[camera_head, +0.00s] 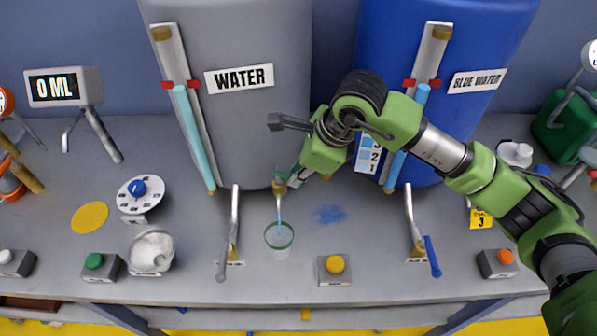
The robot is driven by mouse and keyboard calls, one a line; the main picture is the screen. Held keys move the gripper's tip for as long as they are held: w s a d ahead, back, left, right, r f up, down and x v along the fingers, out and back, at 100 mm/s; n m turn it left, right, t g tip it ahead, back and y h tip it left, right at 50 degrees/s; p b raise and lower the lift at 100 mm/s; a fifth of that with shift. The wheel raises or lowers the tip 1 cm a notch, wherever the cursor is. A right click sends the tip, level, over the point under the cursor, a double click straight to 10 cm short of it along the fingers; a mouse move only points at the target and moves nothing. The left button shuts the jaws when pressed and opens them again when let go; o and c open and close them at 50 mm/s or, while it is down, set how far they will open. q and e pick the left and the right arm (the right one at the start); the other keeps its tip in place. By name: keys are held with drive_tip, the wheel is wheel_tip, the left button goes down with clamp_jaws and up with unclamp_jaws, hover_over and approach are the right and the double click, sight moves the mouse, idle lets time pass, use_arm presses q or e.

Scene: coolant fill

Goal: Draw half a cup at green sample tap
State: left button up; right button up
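The clear cup with a green rim (279,238) stands upright on the bench below the brass sample tap with green on it (281,184), in front of the grey WATER tank (235,110). A thin pale-blue stream runs from the tap down into the cup. The fill level in the cup is too small to tell. My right gripper (292,172) is at the tap, close to its green part. I cannot tell whether its fingers are closed on anything. My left gripper is not in view.
A lever (231,235) stands left of the cup and a blue-handled lever (425,240) further right. A yellow button box (335,268) sits in front, right of the cup. A blue splash (330,214) marks the bench. A display (62,87) reads 0 ML.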

drive_tip(key=shift+o, duration=1.3)
drive_tip(key=shift+r, duration=0.1)
drive_tip(key=v, duration=1.2)
